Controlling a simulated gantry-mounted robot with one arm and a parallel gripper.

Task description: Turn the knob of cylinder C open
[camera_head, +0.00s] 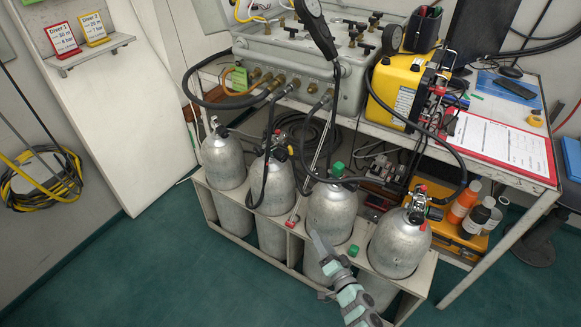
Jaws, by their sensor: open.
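Several grey gas cylinders stand upright in a row in a pale rack (208,205). No letter is readable on them, so I cannot tell for certain which one is C. The third from the left (333,208) has a green knob (338,169) on top. The rightmost cylinder (398,245) has a red part (421,189) at its valve. The first (223,161) and second (275,187) stand to the left, the second with a hose at its valve. My gripper (321,263) is open, low in front of the third cylinder and below its knob. Contact with the cylinder cannot be told.
A grey air panel (300,65) with gauges and hoses sits on the bench above the cylinders. Black hoses hang down close to the valves. A yellow case (397,90) and a red clipboard (500,143) lie on the bench. Green floor (150,270) is clear at the front left.

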